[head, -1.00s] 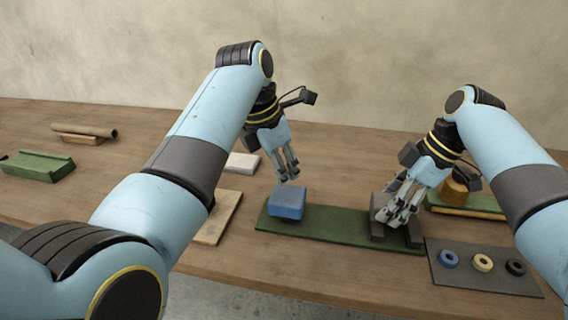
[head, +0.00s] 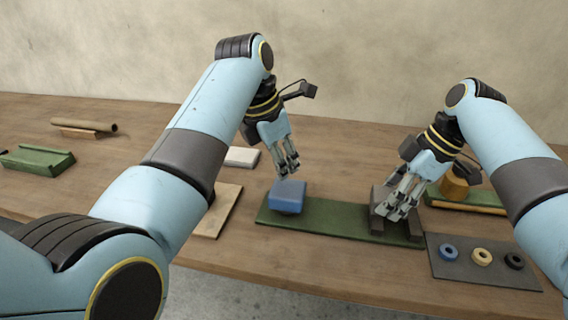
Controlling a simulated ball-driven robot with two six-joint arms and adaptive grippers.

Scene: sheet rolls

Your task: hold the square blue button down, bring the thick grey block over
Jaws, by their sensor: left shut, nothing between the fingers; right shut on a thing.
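The square blue button (head: 288,197) sits on the left end of a long green base (head: 335,222). My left gripper (head: 288,172) is shut and empty, with its fingertips right at the button's top; whether they touch it I cannot tell for sure. The thick grey block (head: 382,196) is at the right end of the green base, partly hidden by my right gripper (head: 392,213). My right gripper is shut on the grey block between dark rails there.
A dark mat (head: 480,276) with blue, cream and black rings lies at the front right. A yellow-brown roll (head: 455,188) stands behind it. A wooden board (head: 220,208) and white block (head: 241,157) lie left of the base. A green holder (head: 38,160) and brown roll (head: 85,125) are far left.

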